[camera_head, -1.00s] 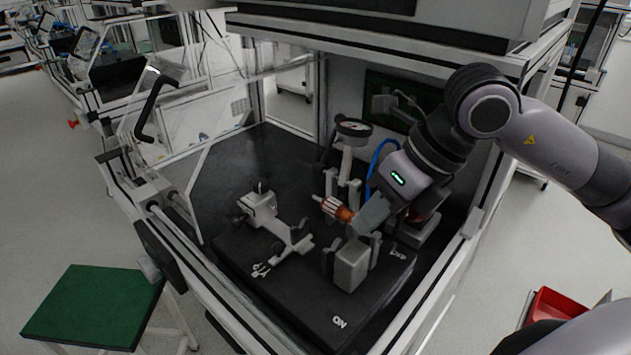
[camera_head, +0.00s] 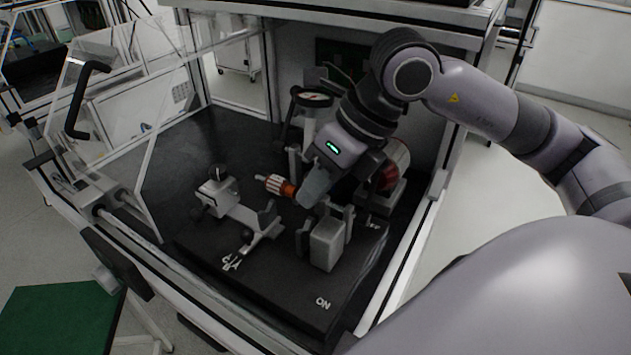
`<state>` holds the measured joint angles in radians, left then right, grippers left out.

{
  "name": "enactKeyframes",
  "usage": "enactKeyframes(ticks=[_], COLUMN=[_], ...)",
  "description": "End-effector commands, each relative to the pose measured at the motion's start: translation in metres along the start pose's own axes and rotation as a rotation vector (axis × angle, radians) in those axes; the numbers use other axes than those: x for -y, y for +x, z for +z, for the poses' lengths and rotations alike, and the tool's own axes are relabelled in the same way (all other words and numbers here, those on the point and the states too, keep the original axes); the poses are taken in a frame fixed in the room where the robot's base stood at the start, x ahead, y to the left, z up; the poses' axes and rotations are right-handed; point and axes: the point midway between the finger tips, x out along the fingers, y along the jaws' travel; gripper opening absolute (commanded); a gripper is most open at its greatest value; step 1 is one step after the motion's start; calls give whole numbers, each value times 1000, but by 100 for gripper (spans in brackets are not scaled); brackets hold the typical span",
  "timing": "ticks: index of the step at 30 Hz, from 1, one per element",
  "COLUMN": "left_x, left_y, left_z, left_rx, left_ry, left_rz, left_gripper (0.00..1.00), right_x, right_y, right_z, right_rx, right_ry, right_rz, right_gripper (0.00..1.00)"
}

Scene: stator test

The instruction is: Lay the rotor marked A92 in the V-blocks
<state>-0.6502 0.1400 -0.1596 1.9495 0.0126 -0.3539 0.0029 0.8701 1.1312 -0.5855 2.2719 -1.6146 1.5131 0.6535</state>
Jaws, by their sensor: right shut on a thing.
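A rotor with a pale shaft and a red-orange and whitish ribbed body (camera_head: 276,185) is held roughly level above the black bench plate. My right gripper (camera_head: 312,188) is shut on its right end, hiding that part. No A92 mark is readable. Below and right of the gripper stands a pale grey block (camera_head: 327,245) with dark grey upright plates (camera_head: 302,238) beside it; these may be the V-blocks, but the notches are too small to be sure. The rotor is above and left of them, apart from them. My left gripper is out of view.
A pale fixture with a long arm (camera_head: 217,191) stands left of the rotor. A round dial gauge on a stand (camera_head: 311,97) rises behind it. A red cylindrical thing (camera_head: 394,165) is behind my gripper. The enclosure's front rail (camera_head: 200,299) borders the dark plate.

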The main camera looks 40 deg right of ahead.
Motion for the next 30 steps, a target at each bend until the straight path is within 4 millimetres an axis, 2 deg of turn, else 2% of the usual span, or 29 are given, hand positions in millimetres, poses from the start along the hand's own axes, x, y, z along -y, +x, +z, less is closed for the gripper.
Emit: enactKeyframes(ticks=[8,17,19,30], left_x=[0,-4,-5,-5], left_y=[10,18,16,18], left_z=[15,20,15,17], left_rx=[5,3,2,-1], left_ry=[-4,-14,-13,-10], left_rz=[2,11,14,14], left_gripper=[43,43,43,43], right_x=[6,12,10,10], right_y=[20,39,35,34], right_z=[-9,-17,-15,-15], right_rx=[1,2,2,2], right_ry=[-1,-1,-1,0], right_rz=[0,-1,-1,0], right_gripper=[0,0,0,0])
